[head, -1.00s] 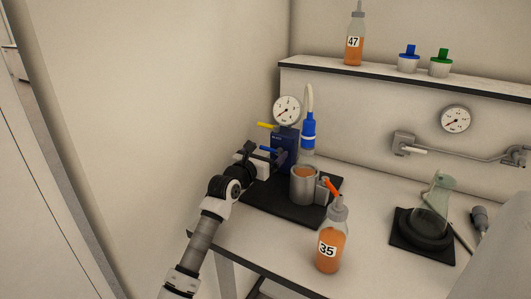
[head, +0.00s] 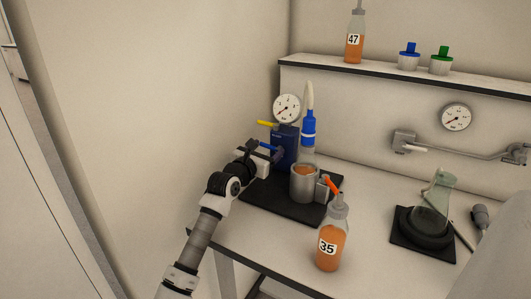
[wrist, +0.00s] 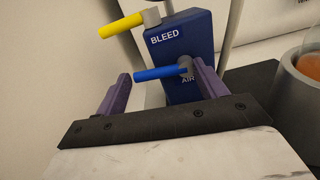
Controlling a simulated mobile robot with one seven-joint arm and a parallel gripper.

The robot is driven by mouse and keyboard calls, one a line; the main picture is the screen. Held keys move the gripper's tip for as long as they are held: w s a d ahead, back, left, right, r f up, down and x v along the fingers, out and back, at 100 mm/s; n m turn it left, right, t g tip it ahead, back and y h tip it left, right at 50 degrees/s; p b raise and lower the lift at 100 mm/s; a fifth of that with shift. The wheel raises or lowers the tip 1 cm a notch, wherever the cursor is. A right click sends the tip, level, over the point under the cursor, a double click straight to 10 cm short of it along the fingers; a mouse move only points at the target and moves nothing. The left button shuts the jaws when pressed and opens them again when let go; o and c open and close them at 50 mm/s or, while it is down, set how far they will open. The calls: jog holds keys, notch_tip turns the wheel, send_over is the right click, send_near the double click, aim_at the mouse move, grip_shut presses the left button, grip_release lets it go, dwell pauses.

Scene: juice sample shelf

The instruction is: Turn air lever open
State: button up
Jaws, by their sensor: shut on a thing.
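The blue air lever (wrist: 160,73) sticks out to the left from the dark blue valve block (wrist: 195,45), beside the label AIR. The jaws are shut on the lever lengthwise, spread wide. In the head view my gripper (head: 263,153) is at the left front of the block.
A yellow bleed lever (wrist: 122,25) sits above the air lever. A metal cup (head: 304,184) of orange juice stands on the black base. A bottle marked 35 (head: 330,245) stands in front. A pressure gauge (head: 287,108) is above the block.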

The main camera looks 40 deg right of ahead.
aim_at(281, 139)
jog(key=m+b, duration=0.1)
jog(key=m, duration=0.1)
jog(key=m+b, duration=0.1)
jog(key=m, duration=0.1)
jog(key=shift+s+r+b, duration=0.15)
jog(key=shift+r+b, duration=0.2)
jog(key=shift+b, duration=0.05)
jog(key=m+b, duration=0.3)
jog(key=r+m+b, duration=0.1)
jog(key=shift+s+d+m+b, duration=0.2)
jog(key=shift+s+m+b, duration=0.15)
jog(key=shift+m, duration=0.05)
jog(key=m+b, duration=0.3)
jog(key=s+m+b, duration=0.1)
jog(key=b, duration=0.1)
jog(key=shift+d+r, duration=0.2)
jog(key=shift+r, duration=0.05)
jog(key=m+b, duration=0.2)
jog(key=s+m+b, duration=0.1)
jog(key=m+b, duration=0.1)
jog(key=shift+d+r, duration=0.2)
jog(key=shift+r, duration=0.05)
jog(key=shift+m, duration=0.3)
jog(key=o, duration=1.4)
jog(key=shift+r, duration=0.1)
